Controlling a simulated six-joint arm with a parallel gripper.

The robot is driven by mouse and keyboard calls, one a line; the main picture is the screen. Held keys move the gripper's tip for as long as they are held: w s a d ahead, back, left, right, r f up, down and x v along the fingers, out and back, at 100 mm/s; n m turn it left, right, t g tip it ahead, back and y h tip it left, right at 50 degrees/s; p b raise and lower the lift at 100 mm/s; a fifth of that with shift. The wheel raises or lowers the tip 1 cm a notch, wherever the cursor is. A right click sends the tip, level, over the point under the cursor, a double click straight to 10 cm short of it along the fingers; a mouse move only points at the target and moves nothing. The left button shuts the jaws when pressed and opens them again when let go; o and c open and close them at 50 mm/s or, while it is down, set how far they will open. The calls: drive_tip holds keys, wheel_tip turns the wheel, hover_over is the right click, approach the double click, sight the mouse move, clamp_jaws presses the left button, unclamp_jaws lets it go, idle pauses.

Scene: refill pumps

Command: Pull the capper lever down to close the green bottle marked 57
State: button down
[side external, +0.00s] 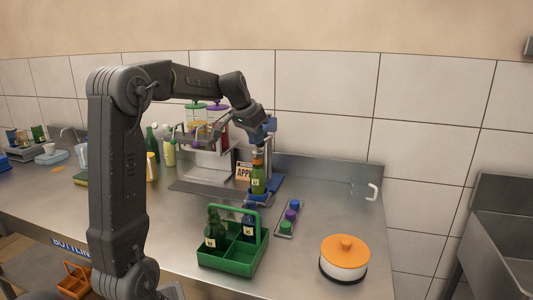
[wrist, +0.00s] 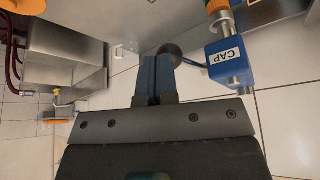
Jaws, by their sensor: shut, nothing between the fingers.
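The blue capper stands at the back of the counter; its head, labelled CAP (wrist: 226,55), is at the right of the wrist view. Its thin lever ends in a dark round knob (wrist: 170,49). The green bottle (side external: 258,180) stands upright on the capper's blue base, below the head; its label is too small to read. My gripper (wrist: 156,60) is shut and empty, with its blue fingertips at the knob in the picture and partly covering it. I cannot tell whether they touch it. In the side view my wrist is beside the capper head, and the lever is not clear.
A green caddy (side external: 232,265) with dark bottles stands in front of the capper. A narrow tray (side external: 280,234) of coloured caps is beside it. A white pot with an orange lid (side external: 344,252) stands at the front right. Dispensers (side external: 197,120) and bottles stand behind my arm.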

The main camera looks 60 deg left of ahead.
drive_tip(key=shift+s+d+r, duration=0.25)
drive_tip(key=shift+r, duration=0.35)
wheel_tip(320, 180, up, 9)
idle(0.5)
idle(0.3)
drive_tip(key=s+d+f+m, duration=0.1)
drive_tip(key=s+d+f, duration=0.1)
drive_tip(key=d, duration=0.7)
drive_tip(key=s+d+f, duration=0.2)
drive_tip(key=s+d, duration=0.1)
drive_tip(key=d, duration=0.7)
drive_tip(key=s+d+f+m+h, duration=0.1)
drive_tip(key=s+d+f+m, duration=0.1)
drive_tip(key=s+d+f, duration=0.9)
drive_tip(key=shift+s+d+f+t, duration=0.3)
drive_tip(key=shift+s, duration=0.55)
